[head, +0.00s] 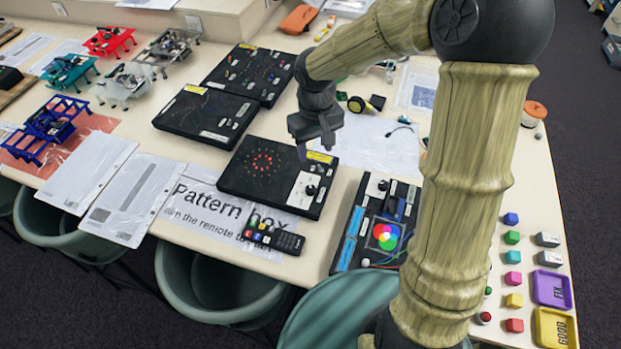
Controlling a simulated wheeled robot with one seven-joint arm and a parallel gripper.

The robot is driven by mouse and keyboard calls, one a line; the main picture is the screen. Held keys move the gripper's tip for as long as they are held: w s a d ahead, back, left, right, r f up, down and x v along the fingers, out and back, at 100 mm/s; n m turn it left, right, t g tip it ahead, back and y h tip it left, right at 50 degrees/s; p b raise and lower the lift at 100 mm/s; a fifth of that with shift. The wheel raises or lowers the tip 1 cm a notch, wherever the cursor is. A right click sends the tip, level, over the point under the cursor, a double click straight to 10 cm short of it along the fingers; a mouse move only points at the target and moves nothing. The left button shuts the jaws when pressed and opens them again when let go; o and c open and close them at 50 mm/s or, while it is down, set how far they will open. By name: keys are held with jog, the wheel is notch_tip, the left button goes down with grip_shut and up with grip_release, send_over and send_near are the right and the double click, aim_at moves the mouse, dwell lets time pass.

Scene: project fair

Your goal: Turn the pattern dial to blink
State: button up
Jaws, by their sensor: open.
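The pattern box (240,185) is a flat black box near the front edge of the table, with a ring of red lights (262,162) on its top. A white panel (305,194) on its right part carries a small dark dial (311,190). The dial's markings are too small to read, so its setting cannot be told. My gripper (316,148) is open and points down above the box's back right corner, behind the dial in the picture and apart from it. Nothing shows between its fingers.
A black remote (273,237) lies on the "Pattern box" sheet (215,212) in front. A box with a colour disc (352,252) stands to the right. Two black light boards (207,115) (250,72) stand behind. Tubs (205,290) stand below the front edge.

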aim_at(311, 188)
jog(key=shift+w+a+r, duration=0.3)
jog(key=shift+w+a, duration=0.15)
jog(key=shift+a, duration=0.1)
jog(key=shift+f, duration=0.1)
notch_tip(311, 188, down, 17)
jog(key=shift+f+p, duration=0.1)
jog(key=shift+p, duration=0.65)
jog(key=c, duration=1)
